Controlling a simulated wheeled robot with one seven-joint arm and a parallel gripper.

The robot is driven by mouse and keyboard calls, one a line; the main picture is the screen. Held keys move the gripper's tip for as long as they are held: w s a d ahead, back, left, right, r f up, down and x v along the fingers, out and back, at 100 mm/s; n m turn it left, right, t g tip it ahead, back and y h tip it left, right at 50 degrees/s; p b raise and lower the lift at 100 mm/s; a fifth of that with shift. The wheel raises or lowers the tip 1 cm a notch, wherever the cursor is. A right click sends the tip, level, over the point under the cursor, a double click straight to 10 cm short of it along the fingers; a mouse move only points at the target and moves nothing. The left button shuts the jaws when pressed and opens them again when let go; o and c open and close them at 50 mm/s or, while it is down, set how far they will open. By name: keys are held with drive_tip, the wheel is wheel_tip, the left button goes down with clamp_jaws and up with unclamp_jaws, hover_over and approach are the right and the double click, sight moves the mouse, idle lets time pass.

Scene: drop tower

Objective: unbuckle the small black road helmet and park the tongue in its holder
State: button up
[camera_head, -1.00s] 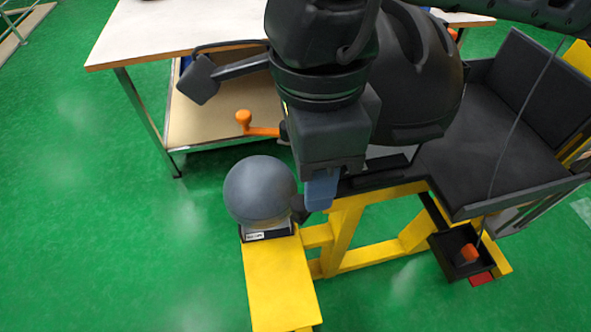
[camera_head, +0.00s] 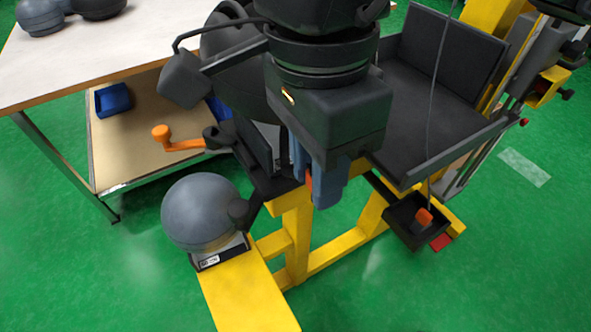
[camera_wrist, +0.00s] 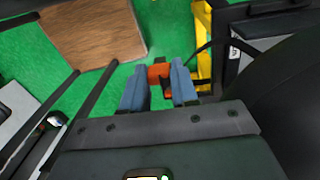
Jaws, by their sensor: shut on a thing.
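My gripper (camera_head: 322,190) points down with its blue fingers shut on an orange piece, which looks like the buckle tongue. A sliver of orange shows between the fingers in the head view, and the tongue (camera_wrist: 158,72) shows more clearly between the fingertips (camera_wrist: 159,90) in the wrist view. A dark rounded shell, likely the black helmet (camera_head: 224,48), is behind my wrist and mostly hidden by it. The strap and the rest of the buckle cannot be made out. I cannot tell which part is the tongue's holder.
A grey ball (camera_head: 200,210) stands on a yellow beam (camera_head: 245,300) left of my gripper. A white table (camera_head: 90,60) is at left, a black bin (camera_head: 435,85) at right. A small black tray (camera_head: 402,226) hangs lower right.

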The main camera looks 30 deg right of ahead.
drive_tip(key=shift+w+d+r+b, duration=1.1)
drive_tip(key=shift+d+b, duration=3.55)
drive_tip(key=shift+d, duration=6.85)
drive_tip(key=w+d+r+p, duration=0.2)
drive_tip(key=w+r+p, duration=0.2)
drive_tip(key=w+r, duration=0.4)
drive_tip(key=shift+w+d+r, duration=0.2)
drive_tip(key=shift+w+d, duration=0.1)
drive_tip(key=shift+w, duration=0.6)
drive_tip(key=shift+a, duration=0.1)
drive_tip(key=w+a+p, duration=0.1)
drive_tip(key=w+a, duration=0.3)
drive_tip(key=a, duration=0.1)
drive_tip(key=shift+w+r, duration=0.2)
drive_tip(key=shift+r, duration=0.2)
drive_tip(key=shift+d, duration=0.1)
